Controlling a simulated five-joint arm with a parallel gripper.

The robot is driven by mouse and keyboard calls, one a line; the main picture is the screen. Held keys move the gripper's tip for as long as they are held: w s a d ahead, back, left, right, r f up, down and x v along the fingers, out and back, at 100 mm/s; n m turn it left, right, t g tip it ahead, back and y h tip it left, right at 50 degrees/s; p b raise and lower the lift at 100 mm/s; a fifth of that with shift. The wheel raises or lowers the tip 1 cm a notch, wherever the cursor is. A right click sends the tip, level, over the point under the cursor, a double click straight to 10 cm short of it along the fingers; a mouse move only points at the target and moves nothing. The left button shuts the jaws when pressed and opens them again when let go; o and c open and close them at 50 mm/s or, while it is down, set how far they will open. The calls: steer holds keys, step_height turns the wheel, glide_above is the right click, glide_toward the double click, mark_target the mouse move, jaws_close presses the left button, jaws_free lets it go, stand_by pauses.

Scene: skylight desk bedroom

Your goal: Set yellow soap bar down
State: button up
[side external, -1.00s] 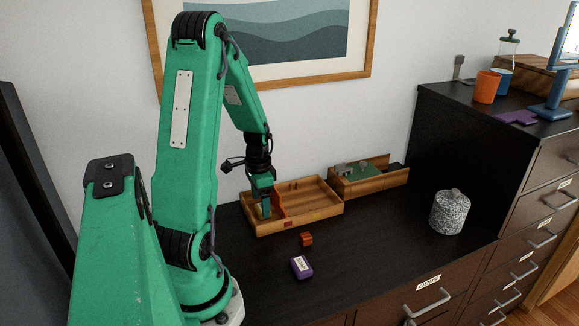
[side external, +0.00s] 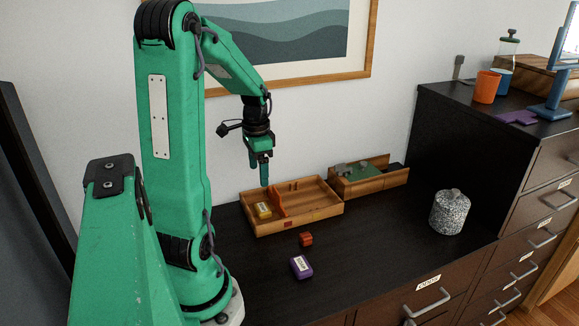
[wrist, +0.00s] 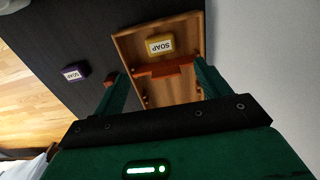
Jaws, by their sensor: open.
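The yellow soap bar (side external: 263,210) lies flat in the left compartment of the wooden tray (side external: 318,212), left of the orange divider (side external: 279,202). In the wrist view the yellow soap bar (wrist: 159,45) shows its white SOAP label, with nothing touching it but the tray. My gripper (side external: 264,183) is above the tray, clear of the soap, pointing down. In the wrist view its two fingers (wrist: 158,82) are spread apart with nothing held between them.
A purple soap bar (side external: 301,267) and a small red-orange block (side external: 306,239) lie on the dark top in front of the tray. A second wooden box (side external: 370,186) stands behind right. A speckled lidded jar (side external: 449,212) stands at right. Dark surface between is clear.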

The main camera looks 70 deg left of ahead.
stand_by(0.5)
steer(key=w+d+r+t+y, duration=0.1)
steer(key=w+d+r, duration=0.1)
steer(key=d+r, duration=0.35)
steer(key=w+d+r+t, duration=0.1)
steer(key=w+d+r, duration=0.1)
steer(key=d, duration=0.6)
steer(key=s+d+r+t, duration=0.1)
steer(key=d+r, duration=0.1)
steer(key=d, duration=0.4)
steer(key=s+d+r+t+h, duration=0.1)
steer(key=s+d+t, duration=0.1)
steer(key=d, duration=0.5)
steer(key=shift+s+r+t, duration=0.15)
steer(key=shift+r+t, duration=0.15)
steer(key=shift+r, duration=0.05)
